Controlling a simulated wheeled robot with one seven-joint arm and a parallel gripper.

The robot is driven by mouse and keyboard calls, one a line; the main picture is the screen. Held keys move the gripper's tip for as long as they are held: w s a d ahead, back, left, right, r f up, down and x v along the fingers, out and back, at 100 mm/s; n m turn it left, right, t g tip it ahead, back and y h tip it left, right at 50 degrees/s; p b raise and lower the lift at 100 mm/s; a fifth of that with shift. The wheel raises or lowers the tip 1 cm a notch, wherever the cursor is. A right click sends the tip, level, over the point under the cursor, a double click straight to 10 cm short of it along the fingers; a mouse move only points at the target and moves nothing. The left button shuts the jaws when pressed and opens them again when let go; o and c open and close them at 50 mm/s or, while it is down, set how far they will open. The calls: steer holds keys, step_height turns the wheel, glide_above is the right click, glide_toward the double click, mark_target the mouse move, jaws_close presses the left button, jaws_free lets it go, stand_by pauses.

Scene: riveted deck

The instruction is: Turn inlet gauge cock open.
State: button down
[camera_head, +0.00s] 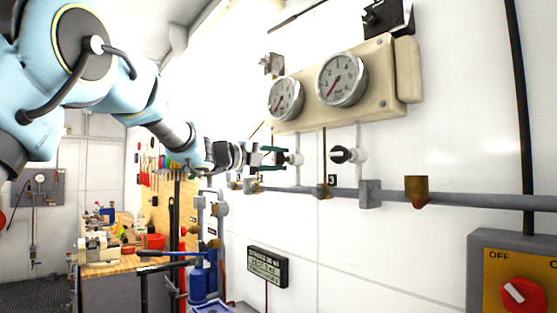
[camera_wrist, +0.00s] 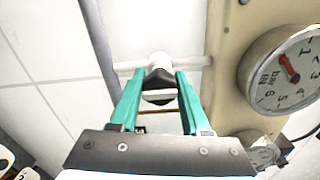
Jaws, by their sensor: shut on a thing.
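Two round white gauges, the left gauge (camera_head: 285,98) and the right gauge (camera_head: 341,79), sit on a cream panel (camera_head: 404,95) on the wall. A gauge cock (camera_head: 296,159) with a white body is on the pipe below the left gauge. My gripper (camera_head: 279,157) is at this cock. In the wrist view its two teal fingers (camera_wrist: 160,88) are shut on the sides of the cock's dark knob (camera_wrist: 158,92), with a pale bar across it. The fingers partly hide the knob. A second cock (camera_head: 345,155), with a black knob bearing a white mark, is below the right gauge, untouched.
A grey pipe (camera_head: 335,193) runs along the wall just below the cocks, with brass and grey fittings. A yellow switch box with a red knob (camera_head: 522,294) is at the lower right. A workbench (camera_head: 122,262) stands at the left back.

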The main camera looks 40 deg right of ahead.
steer(key=shift+c, duration=1.9)
jaws_free()
steer(key=shift+a, duration=0.15)
steer(key=a+b, duration=0.4)
steer(key=a, duration=0.6)
steer(key=shift+w+a, duration=0.25)
steer(key=shift+w, duration=0.05)
